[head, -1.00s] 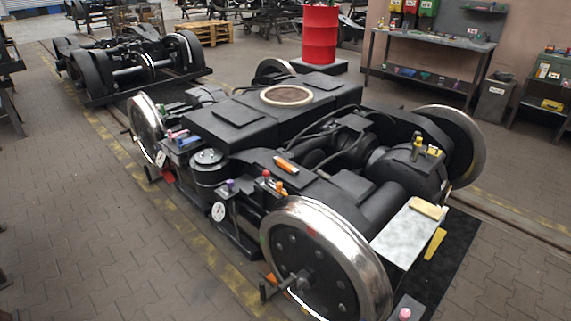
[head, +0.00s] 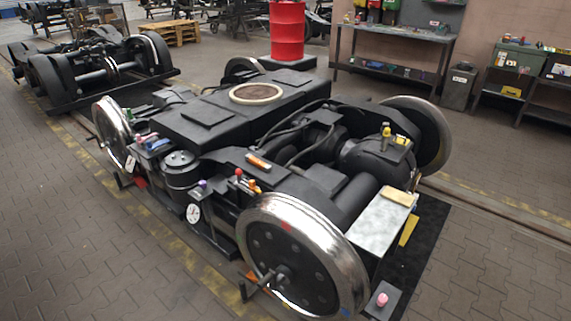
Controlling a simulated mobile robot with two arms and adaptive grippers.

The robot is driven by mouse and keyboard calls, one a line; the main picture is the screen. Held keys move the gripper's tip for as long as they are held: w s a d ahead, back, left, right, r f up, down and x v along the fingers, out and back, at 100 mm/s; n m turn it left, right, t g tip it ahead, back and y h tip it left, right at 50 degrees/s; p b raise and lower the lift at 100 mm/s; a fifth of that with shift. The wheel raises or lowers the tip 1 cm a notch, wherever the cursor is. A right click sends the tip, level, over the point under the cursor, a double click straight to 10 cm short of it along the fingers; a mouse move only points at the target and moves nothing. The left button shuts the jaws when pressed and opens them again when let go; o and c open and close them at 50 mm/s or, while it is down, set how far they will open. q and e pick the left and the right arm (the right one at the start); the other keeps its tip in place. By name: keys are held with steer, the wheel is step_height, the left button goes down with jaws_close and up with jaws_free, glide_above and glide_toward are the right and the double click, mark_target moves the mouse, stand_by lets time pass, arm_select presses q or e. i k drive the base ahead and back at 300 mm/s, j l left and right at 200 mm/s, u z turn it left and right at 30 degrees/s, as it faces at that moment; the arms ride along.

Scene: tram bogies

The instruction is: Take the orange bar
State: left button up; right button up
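Other orange pieces show close by: a small upright one (head: 253,185) beside a red-topped knob (head: 238,174), and one low behind the front wheel. Neither of my grippers is in the head view.
A shiny wheel (head: 300,255) stands at the bogie's near end. A pale plate (head: 380,222) with a tan block (head: 399,197) sits at its right. A red drum (head: 287,30) and a workbench (head: 395,50) stand behind. Paved floor at left (head: 60,210) is free.

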mark_target(255, 161)
steer(key=i+j+z, duration=0.2)
steer(key=z, duration=0.3)
steer(key=i+j+z, duration=0.1)
steer(key=j+z, duration=0.35)
steer(key=i+j+z, duration=0.1)
steer(key=j+z, duration=0.25)
steer(key=z, duration=0.15)
